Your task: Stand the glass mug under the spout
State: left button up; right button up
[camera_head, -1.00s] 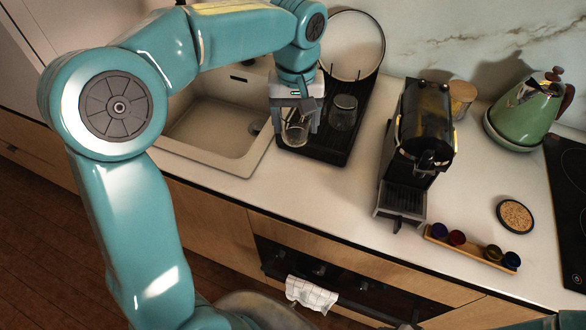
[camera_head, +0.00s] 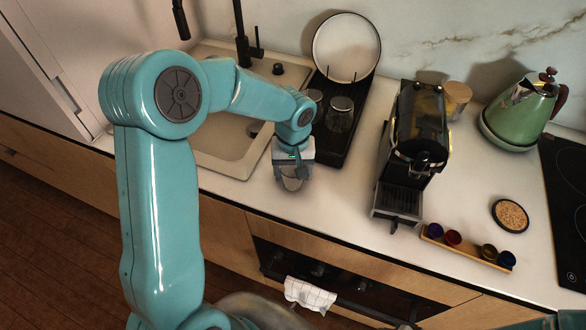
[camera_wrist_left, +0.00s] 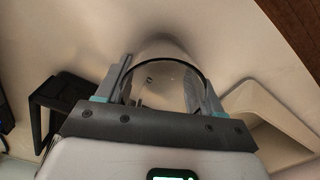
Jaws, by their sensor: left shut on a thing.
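My left gripper (camera_head: 293,180) is shut on a clear glass mug (camera_head: 291,184). It holds the mug over the counter between the sink and the coffee machine, in front of the drying rack. In the left wrist view the mug (camera_wrist_left: 166,72) sits between the two fingers, its round dark rim showing. I cannot tell how high its base is above the counter. The black coffee machine (camera_head: 421,120) stands to the right of the gripper. Its spout (camera_head: 421,163) is over the drip tray (camera_head: 398,200), which holds nothing visible. My right gripper is not in view.
The black drying rack (camera_head: 334,146) holds more glassware (camera_head: 340,108) and a white plate (camera_head: 347,47). The sink (camera_head: 222,158) lies left. A wooden capsule tray (camera_head: 466,249), cork coaster (camera_head: 510,215) and green kettle (camera_head: 522,112) are right. Counter between rack and machine is clear.

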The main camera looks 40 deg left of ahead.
pick_arm(q)
jog(key=shift+f, duration=0.1)
jog(key=o, duration=0.7)
jog(key=shift+f, duration=0.1)
jog(key=o, duration=0.4)
